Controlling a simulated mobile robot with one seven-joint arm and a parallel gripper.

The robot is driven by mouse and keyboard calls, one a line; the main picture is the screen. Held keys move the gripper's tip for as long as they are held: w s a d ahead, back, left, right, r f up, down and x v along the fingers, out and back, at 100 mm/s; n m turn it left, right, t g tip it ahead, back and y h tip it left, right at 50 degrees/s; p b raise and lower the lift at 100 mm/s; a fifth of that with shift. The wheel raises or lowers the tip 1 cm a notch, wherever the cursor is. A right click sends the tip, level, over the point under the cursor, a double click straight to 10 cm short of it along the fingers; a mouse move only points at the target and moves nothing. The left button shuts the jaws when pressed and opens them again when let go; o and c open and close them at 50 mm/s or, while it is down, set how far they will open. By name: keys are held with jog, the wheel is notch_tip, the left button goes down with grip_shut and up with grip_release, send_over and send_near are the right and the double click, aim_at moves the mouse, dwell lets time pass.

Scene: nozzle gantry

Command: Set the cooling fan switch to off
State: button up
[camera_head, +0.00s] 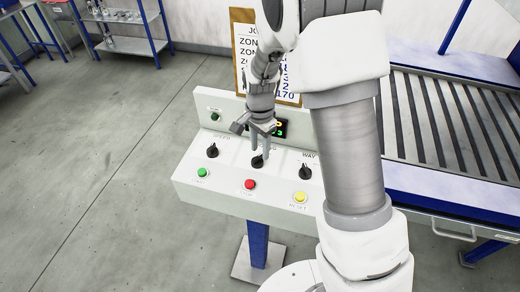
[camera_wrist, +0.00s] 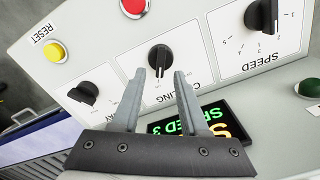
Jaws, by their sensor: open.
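The cooling fan switch is a black rotary knob on a white plate marked "COOLING". It shows in the wrist view (camera_wrist: 159,57), and in the head view (camera_head: 258,161) it is the middle of three knobs, partly covered by my fingers. Its grip bar lies roughly up and down in the wrist view. Its position marks are too small to read. My gripper (camera_wrist: 160,74) is open, its two fingertips to either side of the knob's near end in the wrist view. I cannot tell whether they touch it. In the head view my gripper (camera_head: 260,154) hangs over the panel.
The speed knob (camera_head: 212,151) and another knob (camera_head: 305,171) flank the switch. Green (camera_head: 202,172), red (camera_head: 250,184) and yellow (camera_head: 300,197) buttons line the front. A lit display (camera_wrist: 205,124) reads "SPEED 3". A roller conveyor (camera_head: 450,125) stands at right; the left floor is clear.

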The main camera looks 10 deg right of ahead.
jog(key=shift+f, duration=0.8)
jog(key=shift+c, duration=0.3)
grip_shut()
